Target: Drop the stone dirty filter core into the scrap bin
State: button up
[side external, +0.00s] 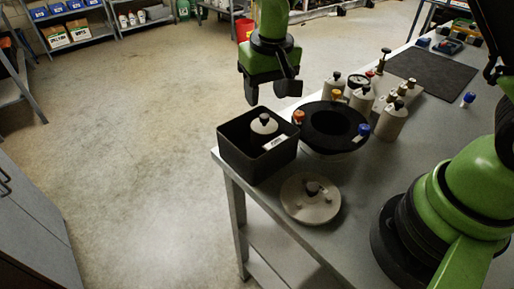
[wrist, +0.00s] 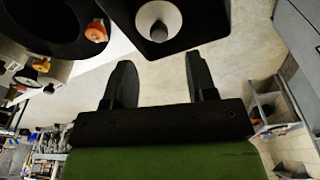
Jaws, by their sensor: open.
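The black scrap bin (side external: 240,160) stands at the table's near left corner, with a white label on its rim. A pale stone filter core (side external: 263,124) with a dark knob is inside it, upright as far as I can tell. In the wrist view the bin (wrist: 216,22) is at the top edge, with the core (wrist: 172,17) inside. My gripper (side external: 269,92) is above and behind the bin, apart from it. In the wrist view its fingers (wrist: 158,60) are spread with nothing between them. The core's lower part is hidden by the bin walls.
A black round housing (side external: 318,141) with orange and blue clamps stands right of the bin. A pale round lid (side external: 310,203) lies in front. A dark mat (side external: 432,72) lies farther back.

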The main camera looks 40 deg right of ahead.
jog(key=s+d+r+t+y, duration=0.1)
jog(key=s+r, duration=0.4)
jog(key=r, duration=0.3)
jog(key=s+d+r+t, duration=0.1)
jog(key=s+r, duration=0.3)
jog(key=r, duration=0.4)
jog(key=s+m+t+y, duration=0.1)
jog(key=s+t, duration=0.2)
jog(key=s, duration=0.9)
jog(key=shift+d+r, duration=0.25)
dwell(0.6)
